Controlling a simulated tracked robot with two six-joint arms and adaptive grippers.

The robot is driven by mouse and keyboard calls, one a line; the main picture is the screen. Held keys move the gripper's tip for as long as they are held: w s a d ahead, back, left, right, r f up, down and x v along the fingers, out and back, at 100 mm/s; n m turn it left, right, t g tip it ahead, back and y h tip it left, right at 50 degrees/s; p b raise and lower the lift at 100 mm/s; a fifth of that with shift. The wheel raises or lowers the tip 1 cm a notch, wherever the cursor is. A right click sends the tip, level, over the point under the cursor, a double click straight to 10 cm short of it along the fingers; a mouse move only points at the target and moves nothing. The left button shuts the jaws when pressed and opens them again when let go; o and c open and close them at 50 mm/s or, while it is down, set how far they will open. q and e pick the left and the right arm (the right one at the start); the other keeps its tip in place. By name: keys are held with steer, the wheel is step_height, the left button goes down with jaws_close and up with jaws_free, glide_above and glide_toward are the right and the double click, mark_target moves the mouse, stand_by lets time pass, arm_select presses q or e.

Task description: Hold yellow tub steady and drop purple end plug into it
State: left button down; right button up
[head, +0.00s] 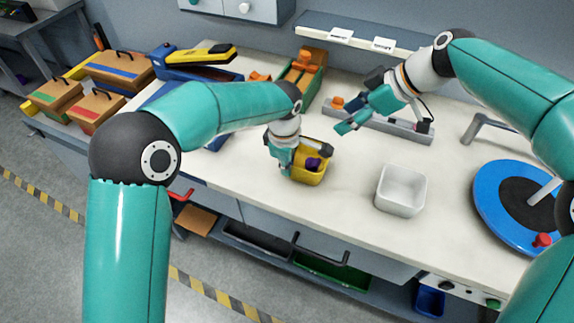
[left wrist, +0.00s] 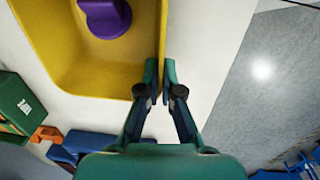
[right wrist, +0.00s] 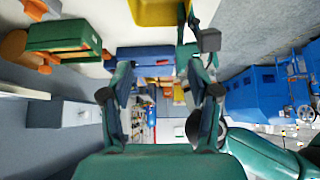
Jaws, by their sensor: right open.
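The yellow tub (head: 322,178) stands on the white bench in the head view. The purple end plug (head: 313,163) is inside it, and also shows in the left wrist view (left wrist: 106,16). My left gripper (head: 284,166) is at the tub's left side. In the left wrist view its fingertips (left wrist: 164,78) close on the tub wall (left wrist: 100,78), one on each side. My right gripper (head: 352,112) is open and empty, above the bench, behind and right of the tub. The tub's edge shows at the top of the right wrist view (right wrist: 158,12).
A white bin (head: 401,190) stands right of the tub, and a blue turntable disc (head: 492,205) further right. A grey compartment tray (head: 405,128) lies behind, under my right gripper. A green box with orange parts (head: 304,80) is behind the tub. Bench between tub and white bin is clear.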

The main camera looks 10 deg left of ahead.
steer(key=shift+v, duration=1)
arm_select(q)
steer(key=c, duration=1.2)
jaws_free()
steer(key=shift+c, duration=0.2)
